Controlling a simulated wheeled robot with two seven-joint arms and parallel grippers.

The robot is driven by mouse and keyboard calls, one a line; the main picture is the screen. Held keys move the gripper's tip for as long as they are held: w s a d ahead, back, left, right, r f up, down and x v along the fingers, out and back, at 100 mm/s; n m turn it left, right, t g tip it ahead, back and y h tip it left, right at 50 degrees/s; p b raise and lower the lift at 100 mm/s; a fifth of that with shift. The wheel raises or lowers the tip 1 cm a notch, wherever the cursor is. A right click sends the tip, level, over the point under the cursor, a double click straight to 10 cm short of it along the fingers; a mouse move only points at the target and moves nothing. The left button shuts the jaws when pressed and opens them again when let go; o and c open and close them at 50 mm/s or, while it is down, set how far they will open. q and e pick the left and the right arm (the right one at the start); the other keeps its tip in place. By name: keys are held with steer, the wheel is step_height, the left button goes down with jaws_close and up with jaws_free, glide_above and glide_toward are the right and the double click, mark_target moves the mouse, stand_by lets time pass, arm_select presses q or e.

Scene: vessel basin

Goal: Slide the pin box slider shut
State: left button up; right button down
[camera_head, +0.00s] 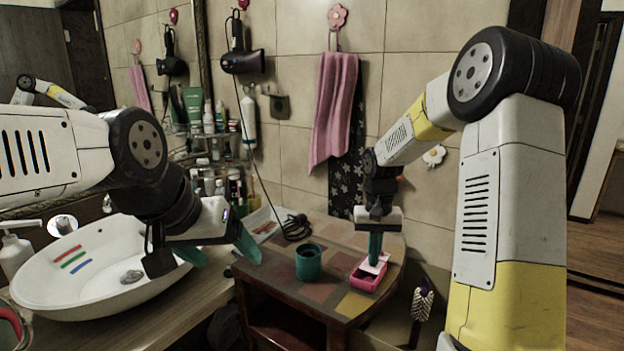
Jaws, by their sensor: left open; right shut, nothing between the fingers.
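The pin box (366,281) is a small pink box on the right part of the tiled table top. A pale pink slider (376,265) shows at its top; the box looks partly open at the front. My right gripper (375,258) is shut and empty, pointing down with its teal fingertips at the slider. I cannot tell whether they touch it. My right gripper hides part of the slider. My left gripper (222,254) is open and empty, with its teal fingers apart, between the basin and the table.
A teal cup (309,262) stands left of the pin box. A white basin (95,270) is at the left. A black cable (297,227) lies at the table's back. A hairbrush (421,308) is right of the table. A pink towel (334,108) hangs behind.

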steer(key=shift+s+a, duration=0.15)
steer(key=shift+s, duration=0.1)
steer(key=shift+s+a, duration=0.2)
steer(key=shift+s, duration=0.05)
steer(key=shift+s+a+f, duration=0.1)
steer(key=shift+s, duration=0.1)
stand_by(0.5)
